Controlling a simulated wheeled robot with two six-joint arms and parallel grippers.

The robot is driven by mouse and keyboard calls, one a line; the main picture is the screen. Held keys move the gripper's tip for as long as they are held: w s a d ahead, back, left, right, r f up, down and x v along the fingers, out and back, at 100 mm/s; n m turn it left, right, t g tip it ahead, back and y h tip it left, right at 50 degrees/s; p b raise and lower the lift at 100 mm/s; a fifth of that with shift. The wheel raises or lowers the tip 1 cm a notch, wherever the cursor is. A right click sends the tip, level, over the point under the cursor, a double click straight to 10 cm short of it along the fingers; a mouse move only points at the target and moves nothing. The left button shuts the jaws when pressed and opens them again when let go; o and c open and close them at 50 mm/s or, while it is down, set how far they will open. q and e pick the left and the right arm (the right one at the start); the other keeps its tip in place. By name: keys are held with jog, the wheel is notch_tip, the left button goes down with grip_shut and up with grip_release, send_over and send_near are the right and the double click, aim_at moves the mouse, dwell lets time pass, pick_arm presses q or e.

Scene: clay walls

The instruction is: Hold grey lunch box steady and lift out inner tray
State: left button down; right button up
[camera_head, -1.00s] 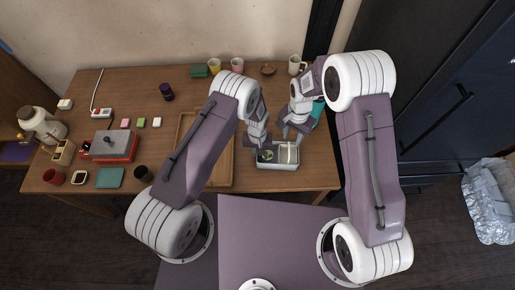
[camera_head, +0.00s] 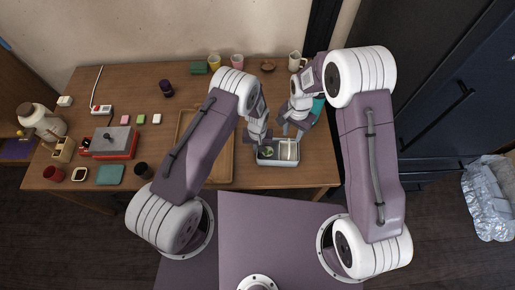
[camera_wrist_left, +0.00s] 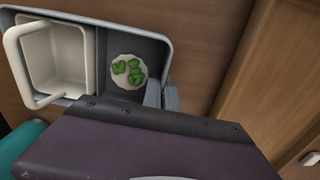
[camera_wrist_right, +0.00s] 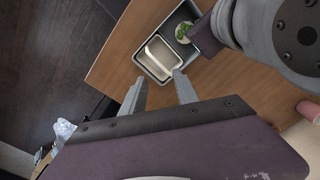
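The grey lunch box (camera_head: 297,161) stands open near the table's front edge, right of centre. Its cream inner tray (camera_head: 289,150) fills one side and has a raised loop handle, clear in the left wrist view (camera_wrist_left: 17,70). Beside the tray, a round white piece with green food (camera_wrist_left: 134,72) lies in the box. My left gripper (camera_head: 258,143) has its fingers (camera_wrist_left: 161,96) close together, one on each side of the box's end wall, seemingly clamped on it. My right gripper (camera_head: 292,132) is open and empty above the tray, its fingers apart (camera_wrist_right: 159,92) short of the handle.
A wooden tray (camera_head: 222,170) lies left of the box, partly under my left arm. Cups (camera_head: 237,61) and a brown bowl (camera_head: 268,66) stand at the back. A teal object (camera_head: 318,106) is behind my right gripper. A red and grey appliance (camera_head: 112,143) stands at left.

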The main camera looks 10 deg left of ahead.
dwell(0.8)
jog(key=shift+c, duration=1.2)
jog(key=shift+s+f+n, duration=0.15)
jog(key=shift+s+n, duration=0.05)
jog(key=shift+n, duration=0.3)
jog(key=shift+c, duration=0.8)
jog(key=shift+s+a+f+n+t+h, duration=0.1)
jog(key=shift+s+n+t+h, duration=0.1)
jog(key=shift+n, duration=0.4)
jog(key=shift+s+a+f+n+t+h, duration=0.1)
jog(key=shift+n+h, duration=0.1)
jog(key=shift+n, duration=0.4)
notch_tip(320, 180, down, 6)
jog(key=n, duration=0.3)
jog(key=shift+w+d+t+h, duration=0.1)
jog(key=shift+w+t+h, duration=0.05)
jog(key=shift+t+h, duration=0.2)
send_over(288, 154)
jog(key=shift+f, duration=3.05)
